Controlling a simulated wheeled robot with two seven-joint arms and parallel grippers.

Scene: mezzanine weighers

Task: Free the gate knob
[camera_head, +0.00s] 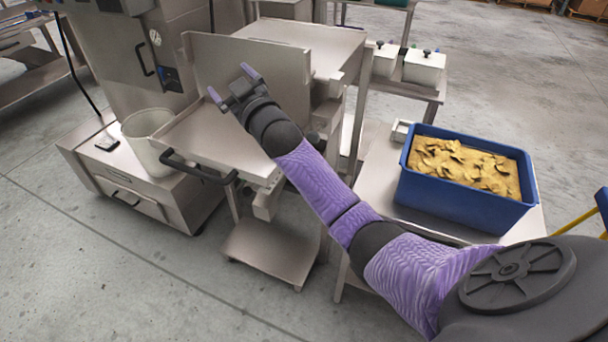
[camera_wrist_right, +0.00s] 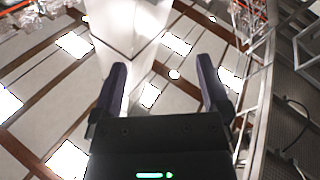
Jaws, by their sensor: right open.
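My right gripper (camera_head: 232,83) is open and empty. It is raised in front of an upright steel panel (camera_head: 205,52) on the steel weigher, with its two purple fingers apart. In the right wrist view the same open fingers (camera_wrist_right: 161,72) point up toward the ceiling lights, with nothing between them. I cannot make out the gate knob for certain; my right arm covers part of the weigher's front. My left gripper is not in view.
A blue crate (camera_head: 440,203) of yellow-brown pieces stands on a steel table at right. A pale bucket (camera_head: 146,148) stands left of the weigher's tray with its black handle (camera_head: 196,172). White boxes with black knobs (camera_head: 424,66) sit behind. Floor at front left is clear.

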